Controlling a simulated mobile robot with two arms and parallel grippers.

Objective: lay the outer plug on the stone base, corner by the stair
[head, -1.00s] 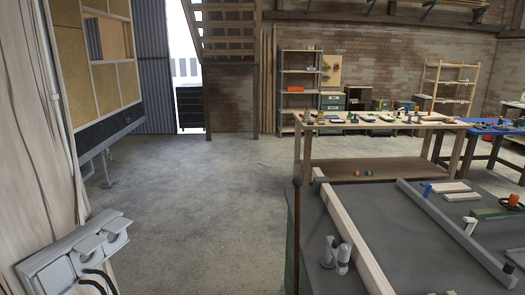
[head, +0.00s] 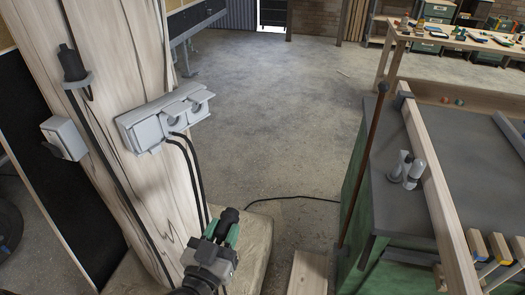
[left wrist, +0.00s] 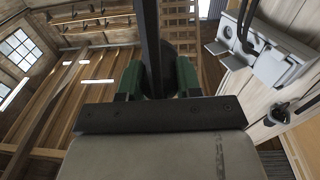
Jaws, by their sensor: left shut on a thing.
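My left gripper (head: 226,232), with green fingers, is shut on a black plug (head: 228,217) in front of the wooden post. In the left wrist view the black plug (left wrist: 155,82) sits between the green fingers (left wrist: 156,80), with a dark cable-like strip rising from it. The pale stone base (head: 256,245) shows at the foot of the post, below and right of the gripper; the gripper is above it, and the arm hides part of it. The stair shows in the left wrist view (left wrist: 180,22). My right gripper is not in view.
A grey double socket box (head: 165,112) is on the post (head: 100,120), with two black cables hanging below. A black fitting (head: 72,65) and small grey box (head: 64,138) are farther left. A cable (head: 295,198) lies on the floor. A green bench (head: 380,190) stands right.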

